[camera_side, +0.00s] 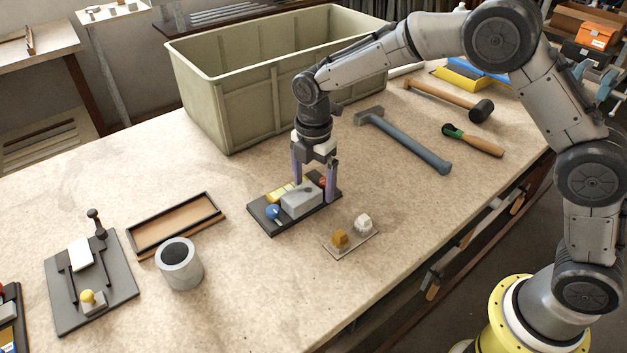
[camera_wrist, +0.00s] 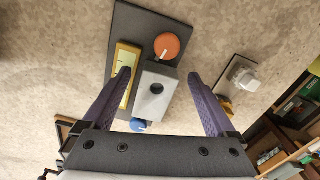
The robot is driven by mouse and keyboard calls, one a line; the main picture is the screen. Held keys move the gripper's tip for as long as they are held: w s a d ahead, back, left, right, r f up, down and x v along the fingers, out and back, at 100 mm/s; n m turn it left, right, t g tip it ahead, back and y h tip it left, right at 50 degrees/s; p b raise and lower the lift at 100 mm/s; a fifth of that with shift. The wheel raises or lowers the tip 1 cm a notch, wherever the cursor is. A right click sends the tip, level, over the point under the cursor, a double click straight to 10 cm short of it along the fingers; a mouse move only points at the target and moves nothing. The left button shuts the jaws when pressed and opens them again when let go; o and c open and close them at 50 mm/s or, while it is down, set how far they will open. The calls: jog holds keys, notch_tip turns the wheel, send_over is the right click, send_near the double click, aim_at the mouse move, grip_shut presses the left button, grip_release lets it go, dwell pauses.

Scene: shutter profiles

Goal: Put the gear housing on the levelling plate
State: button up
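The gear housing, which I take to be the grey block (camera_side: 300,201) with a round dark spot on top, appears to rest on the dark levelling plate (camera_side: 265,225). In the wrist view the block (camera_wrist: 153,104) lies between a yellow level strip (camera_wrist: 124,62), an orange knob (camera_wrist: 167,46) and a blue knob (camera_wrist: 138,126) on the plate (camera_wrist: 130,25). My gripper (camera_side: 315,190) is low over the plate, fingers pointing down. In the wrist view my gripper (camera_wrist: 160,75) is open, with its purple fingers on either side of the block and visible gaps. The block's underside is hidden.
A small tray (camera_side: 351,245) with an orange and a white piece lies close to the plate's right. A grey cup (camera_side: 179,264), a shallow tray (camera_side: 175,225) and a fixture board (camera_side: 92,283) stand left. A large bin (camera_side: 250,105) is behind; hammers (camera_side: 410,145) lie right.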

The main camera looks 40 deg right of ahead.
aim_at(313, 186)
jog(key=shift+r, duration=0.1)
notch_tip(313, 186, up, 12)
jog(key=f, duration=0.1)
jog(key=s+d+r+m+t, duration=0.2)
jog(key=s+d+r+m, duration=0.4)
jog(key=s+r, duration=0.15)
jog(key=s+d+f+m+t, duration=0.1)
jog(key=s+d+m, duration=0.3)
jog(key=s+m, duration=0.3)
jog(key=s+d+f+m+t, duration=0.2)
jog(key=s+d+m, duration=0.2)
jog(key=s, duration=1.1)
jog(key=m, duration=0.3)
jog(key=shift+s+m+t, duration=0.25)
jog(key=shift+m+t, duration=0.05)
jog(key=shift+m, duration=0.1)
